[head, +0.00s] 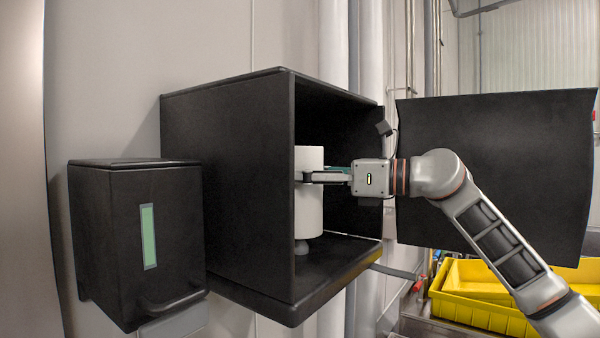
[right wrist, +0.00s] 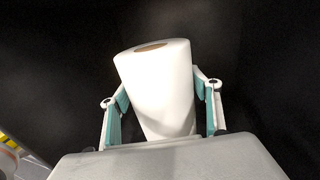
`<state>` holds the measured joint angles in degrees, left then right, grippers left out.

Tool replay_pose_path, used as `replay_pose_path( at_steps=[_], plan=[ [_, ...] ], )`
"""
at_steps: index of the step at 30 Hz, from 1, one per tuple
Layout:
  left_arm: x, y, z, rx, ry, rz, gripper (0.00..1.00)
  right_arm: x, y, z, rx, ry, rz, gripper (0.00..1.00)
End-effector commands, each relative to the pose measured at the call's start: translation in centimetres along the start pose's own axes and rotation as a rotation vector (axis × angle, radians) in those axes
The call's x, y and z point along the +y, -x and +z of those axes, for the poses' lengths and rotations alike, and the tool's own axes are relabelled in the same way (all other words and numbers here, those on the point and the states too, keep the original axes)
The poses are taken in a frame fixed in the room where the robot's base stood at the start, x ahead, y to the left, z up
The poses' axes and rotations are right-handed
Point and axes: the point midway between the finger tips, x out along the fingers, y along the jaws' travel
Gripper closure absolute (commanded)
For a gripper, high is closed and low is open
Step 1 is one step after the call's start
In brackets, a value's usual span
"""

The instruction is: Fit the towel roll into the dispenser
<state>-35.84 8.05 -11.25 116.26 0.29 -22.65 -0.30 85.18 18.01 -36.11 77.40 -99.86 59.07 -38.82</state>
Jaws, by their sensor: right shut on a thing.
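The white towel roll (head: 310,205) stands upright inside the open black dispenser (head: 228,180) in the head view, partly hidden by the dispenser's left wall. My right gripper (head: 308,177) reaches in from the right and is shut on the roll around its middle. In the right wrist view the roll (right wrist: 160,85) is between the two fingers of the gripper (right wrist: 162,105), with its brown core showing at the top. A small grey peg (head: 301,247) shows under the roll on the dispenser floor; I cannot tell whether the roll touches it. My left gripper is not in view.
The dispenser's black door (head: 490,170) hangs open at the right, behind my right arm. A smaller black box (head: 112,235) with a green strip is on the wall at left. Yellow crates (head: 490,290) stand at the lower right. Grey pipes run behind the dispenser.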

Motion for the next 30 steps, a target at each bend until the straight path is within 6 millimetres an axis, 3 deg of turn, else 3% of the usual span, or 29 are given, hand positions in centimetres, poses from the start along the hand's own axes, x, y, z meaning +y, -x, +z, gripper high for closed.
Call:
replay_pose_path(
  at_steps=[14,30],
  plan=[
    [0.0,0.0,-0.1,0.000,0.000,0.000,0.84,0.0,0.0,-0.3,0.001,0.000,-0.001,0.76],
    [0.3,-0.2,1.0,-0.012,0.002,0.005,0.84,0.0,0.0,-3.5,0.003,-0.001,-0.001,0.76]
  ],
)
